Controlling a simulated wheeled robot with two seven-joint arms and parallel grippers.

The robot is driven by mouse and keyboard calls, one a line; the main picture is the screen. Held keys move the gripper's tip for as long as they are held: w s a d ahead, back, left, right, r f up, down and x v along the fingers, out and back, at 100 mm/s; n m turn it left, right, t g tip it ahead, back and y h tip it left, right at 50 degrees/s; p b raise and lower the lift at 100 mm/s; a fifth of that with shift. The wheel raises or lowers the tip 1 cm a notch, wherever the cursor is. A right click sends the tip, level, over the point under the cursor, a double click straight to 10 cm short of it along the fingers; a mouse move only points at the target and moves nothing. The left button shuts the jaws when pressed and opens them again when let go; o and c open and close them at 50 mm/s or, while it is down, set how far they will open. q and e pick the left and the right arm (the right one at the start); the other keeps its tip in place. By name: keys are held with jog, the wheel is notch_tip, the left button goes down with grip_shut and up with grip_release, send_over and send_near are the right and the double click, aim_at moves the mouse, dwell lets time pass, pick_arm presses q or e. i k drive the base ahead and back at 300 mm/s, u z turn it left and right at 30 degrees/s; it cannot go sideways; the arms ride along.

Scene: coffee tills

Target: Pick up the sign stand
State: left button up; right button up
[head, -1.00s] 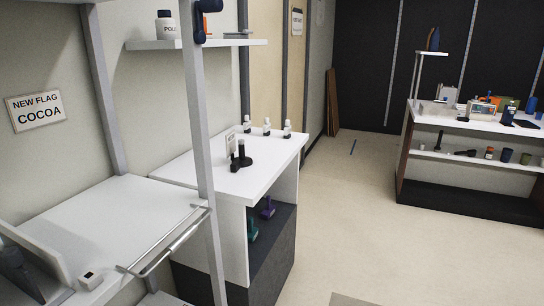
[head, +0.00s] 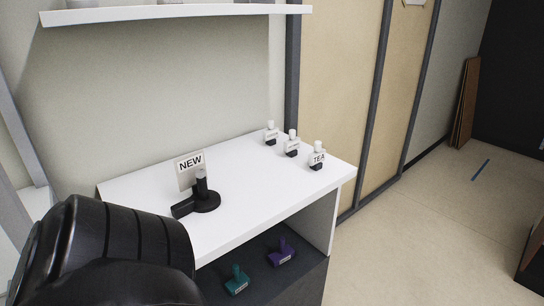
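A small sign stand (head: 207,200) with a round black base and a short upright post stands near the left part of the white counter top (head: 250,205). A white card reading "NEW" (head: 185,180) shows upright just behind the post; I cannot tell whether they are joined. A low black block (head: 182,209) lies against or beside the base on its left. A black link of my arm fills the lower left and hides the counter's near left part. Neither gripper's fingers show in the head view.
Three small labelled bottles, one marked "TEA" (head: 317,156), stand along the counter's back right. A teal stamp-like item (head: 236,280) and a purple one (head: 281,252) sit on the dark shelf below. A white wall shelf (head: 180,13) hangs above.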

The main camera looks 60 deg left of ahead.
aim_at(203, 199)
jog(key=i, duration=0.45)
jog(key=u, duration=3.2)
